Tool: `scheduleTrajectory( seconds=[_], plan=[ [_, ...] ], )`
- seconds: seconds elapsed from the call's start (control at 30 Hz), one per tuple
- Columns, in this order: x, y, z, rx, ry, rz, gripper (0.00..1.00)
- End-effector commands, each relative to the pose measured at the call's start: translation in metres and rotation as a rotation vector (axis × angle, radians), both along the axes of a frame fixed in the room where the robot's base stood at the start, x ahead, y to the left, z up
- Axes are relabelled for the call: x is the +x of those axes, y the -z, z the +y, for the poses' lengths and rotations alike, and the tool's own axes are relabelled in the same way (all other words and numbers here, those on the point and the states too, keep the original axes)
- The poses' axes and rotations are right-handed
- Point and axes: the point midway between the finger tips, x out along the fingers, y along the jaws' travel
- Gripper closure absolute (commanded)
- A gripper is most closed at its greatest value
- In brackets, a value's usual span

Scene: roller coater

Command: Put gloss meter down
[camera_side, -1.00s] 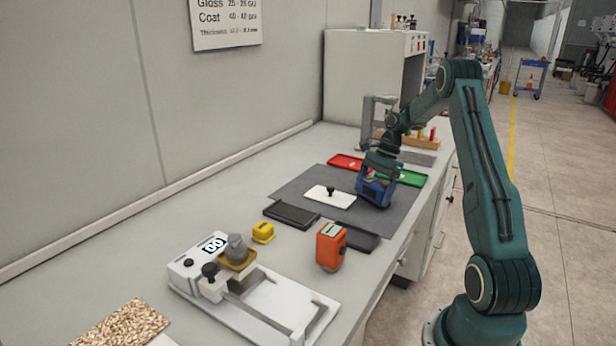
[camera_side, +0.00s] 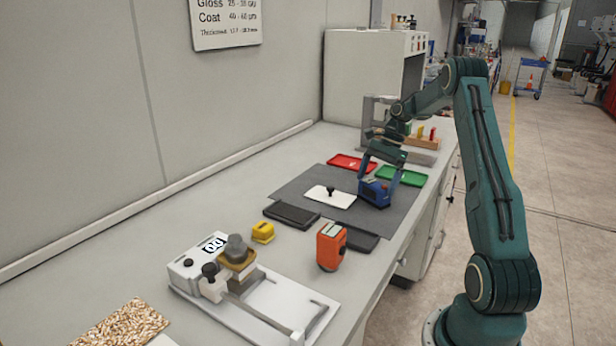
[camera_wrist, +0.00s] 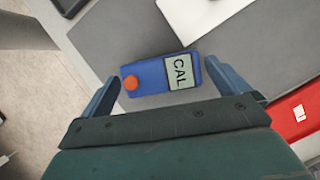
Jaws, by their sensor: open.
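The blue gloss meter (camera_side: 375,193) stands on the grey mat (camera_side: 291,189), to the right of a white panel with a black knob (camera_side: 330,196). In the wrist view the gloss meter (camera_wrist: 160,76) shows its orange button and a screen reading CAL. My gripper (camera_side: 382,170) is just above the meter, with its fingers apart. In the wrist view the fingers of my gripper (camera_wrist: 172,82) are at either end of the meter, with gaps between, and hold nothing.
A red tray (camera_side: 351,162) and a green tray (camera_side: 402,176) lie behind the meter. Black trays (camera_side: 291,215), an orange device (camera_side: 331,246), a yellow block (camera_side: 263,232) and a white machine (camera_side: 270,300) are nearer. The bench edge is close on the right.

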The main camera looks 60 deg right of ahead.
Motion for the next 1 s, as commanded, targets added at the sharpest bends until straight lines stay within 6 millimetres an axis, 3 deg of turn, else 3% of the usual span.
scheduleTrajectory(
  seconds=[0.13, 0.4, 1.0],
  plan=[
    [-0.003, -0.017, -0.007, -0.003, -0.001, 0.0, 0.0],
    [-0.005, -0.033, -0.013, 0.0, -0.001, -0.001, 0.0],
    [-0.006, -0.038, -0.014, -0.001, 0.0, 0.001, 0.0]
  ],
)
